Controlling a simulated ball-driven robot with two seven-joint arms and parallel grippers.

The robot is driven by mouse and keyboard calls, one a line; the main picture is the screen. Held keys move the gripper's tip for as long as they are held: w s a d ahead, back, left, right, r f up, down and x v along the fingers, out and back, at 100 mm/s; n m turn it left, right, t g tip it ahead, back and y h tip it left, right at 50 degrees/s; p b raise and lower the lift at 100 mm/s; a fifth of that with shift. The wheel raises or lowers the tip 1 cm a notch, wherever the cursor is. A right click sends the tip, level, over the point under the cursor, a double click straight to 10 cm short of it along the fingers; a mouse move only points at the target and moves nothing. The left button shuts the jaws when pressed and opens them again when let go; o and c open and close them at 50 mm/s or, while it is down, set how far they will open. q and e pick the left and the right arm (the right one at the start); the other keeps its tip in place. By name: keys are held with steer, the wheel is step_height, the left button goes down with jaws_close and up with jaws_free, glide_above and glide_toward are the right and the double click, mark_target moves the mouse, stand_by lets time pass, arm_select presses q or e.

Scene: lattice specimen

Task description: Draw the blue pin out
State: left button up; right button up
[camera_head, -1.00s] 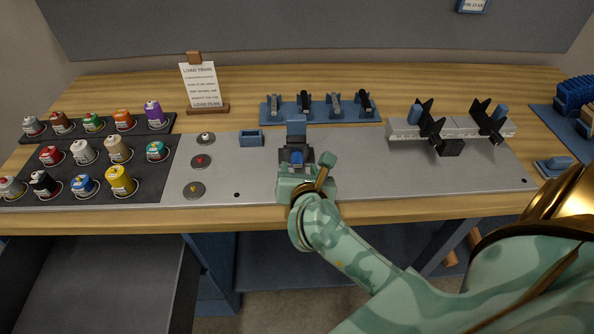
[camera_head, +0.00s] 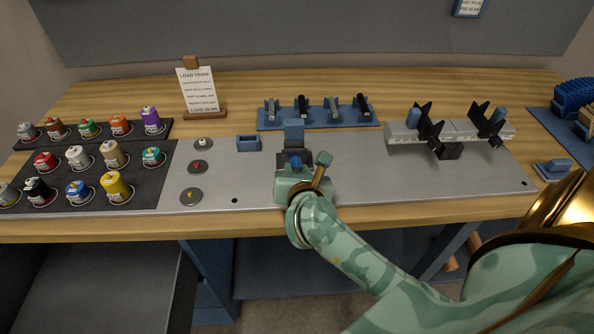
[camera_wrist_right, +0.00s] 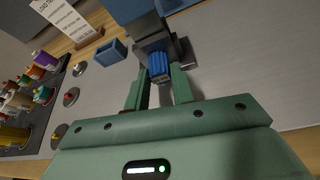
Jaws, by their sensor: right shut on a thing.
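The blue pin (camera_head: 296,162) shows a ribbed blue head in a dark and blue fixture (camera_head: 293,134) at the middle of the grey plate. In the right wrist view the pin's ribbed head (camera_wrist_right: 159,66) lies between the two green fingers, in front of the dark fixture body. My right gripper (camera_head: 297,166) is shut on the pin head, at the near side of the fixture. The fingers (camera_wrist_right: 159,83) show in the wrist view, one on each side of the head. The pin's shaft is hidden. My left gripper is not in view.
A small blue open box (camera_head: 248,144) and round grey discs sit left of the fixture. Several coloured cans stand on dark mats (camera_head: 140,187) farther left. A blue rack (camera_head: 318,120) lies behind, and a grey rail with black clamps (camera_head: 455,131) stands right. A sign (camera_head: 198,90) stands behind.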

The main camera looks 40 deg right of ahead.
steer(key=shift+s+a, duration=0.35)
steer(key=shift+s, duration=0.2)
stand_by(0.7)
steer(key=shift+s+a+p, duration=0.15)
steer(key=shift+s+a, duration=0.5)
steer(key=shift+s, duration=0.45)
steer(key=shift+s+a+p, duration=0.15)
steer(key=shift+s+a, duration=0.55)
steer(key=shift+s, duration=0.35)
steer(key=shift+s+a+p, duration=0.15)
steer(key=shift+s+a, duration=0.5)
steer(key=shift+s, duration=0.45)
